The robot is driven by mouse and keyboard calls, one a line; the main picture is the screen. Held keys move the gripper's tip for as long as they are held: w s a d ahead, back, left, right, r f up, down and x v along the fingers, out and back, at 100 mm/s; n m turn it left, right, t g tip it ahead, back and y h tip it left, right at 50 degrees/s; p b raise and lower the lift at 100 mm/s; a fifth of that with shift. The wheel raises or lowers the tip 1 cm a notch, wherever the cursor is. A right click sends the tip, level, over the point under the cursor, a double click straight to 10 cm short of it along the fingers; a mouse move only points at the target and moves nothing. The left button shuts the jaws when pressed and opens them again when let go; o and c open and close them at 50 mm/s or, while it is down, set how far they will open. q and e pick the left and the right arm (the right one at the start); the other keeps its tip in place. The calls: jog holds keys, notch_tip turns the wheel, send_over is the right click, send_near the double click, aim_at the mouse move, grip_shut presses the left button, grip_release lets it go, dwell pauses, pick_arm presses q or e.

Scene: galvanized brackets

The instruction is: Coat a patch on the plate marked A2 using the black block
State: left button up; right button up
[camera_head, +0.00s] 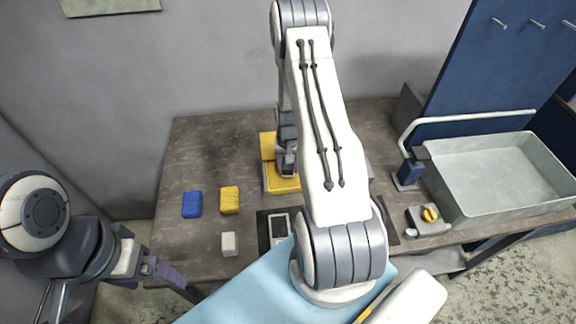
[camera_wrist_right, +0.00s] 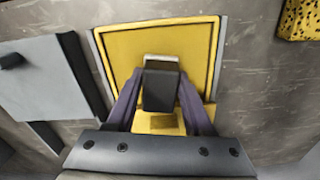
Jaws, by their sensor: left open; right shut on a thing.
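My right gripper (camera_wrist_right: 160,92) is shut on the black block (camera_wrist_right: 159,90), with a purple finger on each side; a pale strip shows at the block's far edge. The block is over a yellow tray (camera_wrist_right: 205,38) with a grey rim; I cannot tell if it touches. In the head view the tray (camera_head: 283,185) is partly covered by my right gripper (camera_head: 287,163), and the block is not distinguishable. A pale plate (camera_head: 279,226) lies on a dark mat, partly hidden by my right arm. No A2 mark is legible. My left gripper (camera_head: 168,274) is open and empty at the table's front left.
A blue sponge (camera_head: 192,204), a yellow sponge (camera_head: 229,200) and a small white block (camera_head: 229,243) lie left of the tray. The table's back left is clear.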

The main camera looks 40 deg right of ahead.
jog(key=shift+f+b, duration=0.5)
jog(key=shift+f, duration=0.05)
dwell(1.8)
jog(key=shift+r+p, duration=2.5)
jog(key=shift+r, duration=1.05)
